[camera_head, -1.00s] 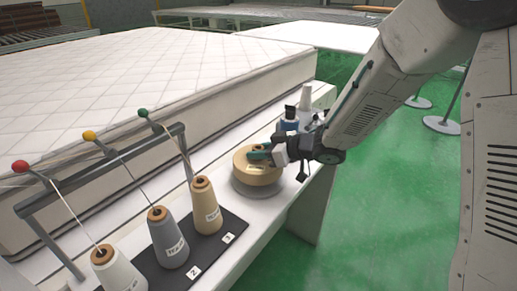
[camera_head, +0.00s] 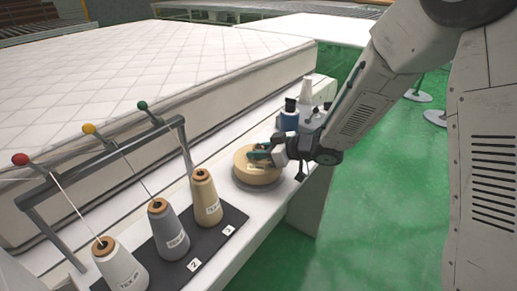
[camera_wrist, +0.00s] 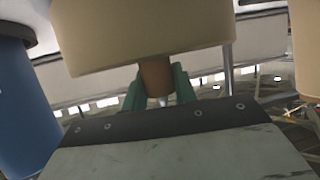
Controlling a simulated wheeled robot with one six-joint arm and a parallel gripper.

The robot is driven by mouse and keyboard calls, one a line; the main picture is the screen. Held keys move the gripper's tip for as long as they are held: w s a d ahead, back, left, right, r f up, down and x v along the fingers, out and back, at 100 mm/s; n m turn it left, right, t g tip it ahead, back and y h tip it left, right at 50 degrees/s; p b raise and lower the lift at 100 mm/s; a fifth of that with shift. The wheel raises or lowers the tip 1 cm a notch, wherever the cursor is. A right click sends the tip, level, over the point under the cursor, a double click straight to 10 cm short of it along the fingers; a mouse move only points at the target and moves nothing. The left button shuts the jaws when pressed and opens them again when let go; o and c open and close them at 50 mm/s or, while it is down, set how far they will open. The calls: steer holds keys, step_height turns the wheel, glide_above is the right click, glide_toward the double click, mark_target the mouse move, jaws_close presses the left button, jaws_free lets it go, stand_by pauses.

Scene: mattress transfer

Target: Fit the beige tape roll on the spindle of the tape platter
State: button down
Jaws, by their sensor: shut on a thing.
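The beige tape roll (camera_head: 257,168) is a thick disc lying flat over the grey tape platter (camera_head: 240,185), on the white bench's far part. Only a thin rim of the platter shows, and the spindle is hidden under the roll. I cannot tell whether the roll rests fully on the platter. My gripper (camera_head: 261,153) reaches in from the right, its teal fingers at the roll's top. In the wrist view my gripper (camera_wrist: 160,92) is shut around the brown core, beside the roll's pale side (camera_wrist: 145,38).
In front are several thread cones (camera_head: 206,197) on a black mat and a grey thread rack (camera_head: 100,175). The mattress (camera_head: 150,95) borders the bench on the left.

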steer(key=shift+f, duration=0.3)
steer(key=c, duration=1)
jaws_free()
steer(key=shift+c, duration=0.2)
steer(key=shift+d, duration=0.1)
steer(key=v, duration=0.7)
steer(key=shift+s+d, duration=0.2)
steer(key=shift+d, duration=0.05)
steer(key=shift+r, duration=0.1)
